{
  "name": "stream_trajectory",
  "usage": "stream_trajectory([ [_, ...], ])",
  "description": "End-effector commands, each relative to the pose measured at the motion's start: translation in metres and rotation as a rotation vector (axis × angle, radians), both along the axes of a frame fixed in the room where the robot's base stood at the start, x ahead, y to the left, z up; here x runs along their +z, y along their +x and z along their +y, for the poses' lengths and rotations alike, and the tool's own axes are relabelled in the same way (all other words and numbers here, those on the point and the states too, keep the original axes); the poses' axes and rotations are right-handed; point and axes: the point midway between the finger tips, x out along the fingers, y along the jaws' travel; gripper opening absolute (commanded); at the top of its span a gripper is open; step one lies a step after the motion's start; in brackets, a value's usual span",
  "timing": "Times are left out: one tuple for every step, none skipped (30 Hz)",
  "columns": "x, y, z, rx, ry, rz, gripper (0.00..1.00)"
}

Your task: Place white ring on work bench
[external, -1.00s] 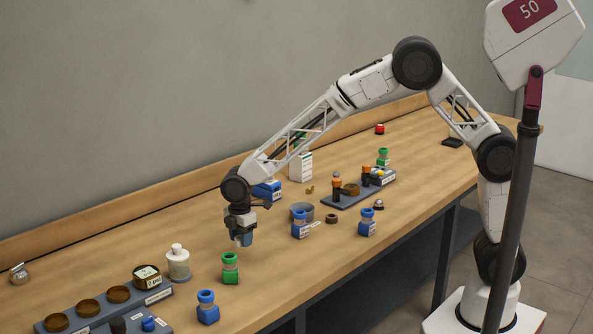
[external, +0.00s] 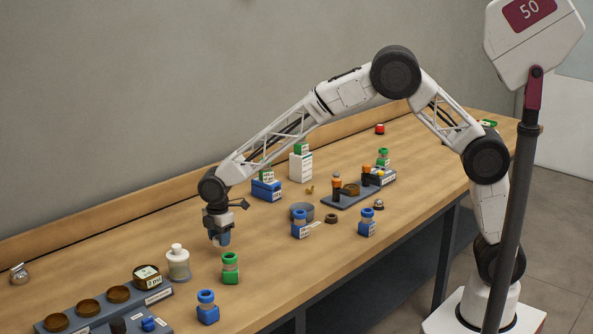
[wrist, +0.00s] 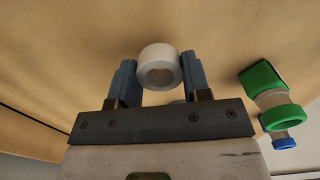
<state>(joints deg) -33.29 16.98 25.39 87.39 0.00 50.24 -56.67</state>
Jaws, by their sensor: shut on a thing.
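The white ring (wrist: 158,52) shows in the wrist view between the two blue-grey fingers of my gripper (wrist: 158,80). My gripper is shut on it, with a finger against each side. In the external view my gripper (external: 221,240) points down over the wooden work bench (external: 290,275), behind the green-capped bottle. The ring cannot be made out there. I cannot tell whether the ring touches the bench top.
A green-capped bottle (external: 230,268) stands close in front of my gripper, with a blue-capped one (external: 207,307) beyond it. A white bottle (external: 178,262) stands to the left. Grey racks with brown round parts lie lower left. Bare bench lies right of the green-capped bottle.

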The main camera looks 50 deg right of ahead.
Motion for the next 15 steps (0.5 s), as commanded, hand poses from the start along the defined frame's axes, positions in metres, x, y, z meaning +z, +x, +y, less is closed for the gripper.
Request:
stream_trajectory([
  [-0.001,0.000,0.000,0.000,0.000,0.000,0.21],
  [-0.002,0.000,0.000,0.000,0.000,0.001,0.21],
  [-0.005,0.000,0.000,0.000,-0.001,0.001,0.21],
  [-0.007,0.000,0.000,0.000,-0.001,0.001,0.21],
  [-0.010,0.000,0.000,0.000,-0.001,0.002,0.21],
  [-0.014,0.000,0.000,0.000,-0.001,0.002,0.21],
  [-0.018,0.000,0.000,0.000,-0.002,0.002,0.21],
  [-0.021,0.000,0.000,0.000,-0.002,0.002,0.21],
  [-0.025,0.000,0.000,0.000,-0.001,0.002,0.21],
  [-0.028,0.000,0.000,0.000,-0.001,0.002,0.21],
  [-0.030,0.000,0.000,0.000,-0.001,0.001,0.21],
  [-0.033,0.000,0.000,0.000,-0.001,0.001,0.21],
  [-0.034,0.000,0.000,0.000,-0.001,0.001,0.21],
  [-0.035,0.000,0.000,0.000,0.000,0.001,0.21],
  [-0.035,0.000,0.000,0.000,0.000,0.001,0.21],
])
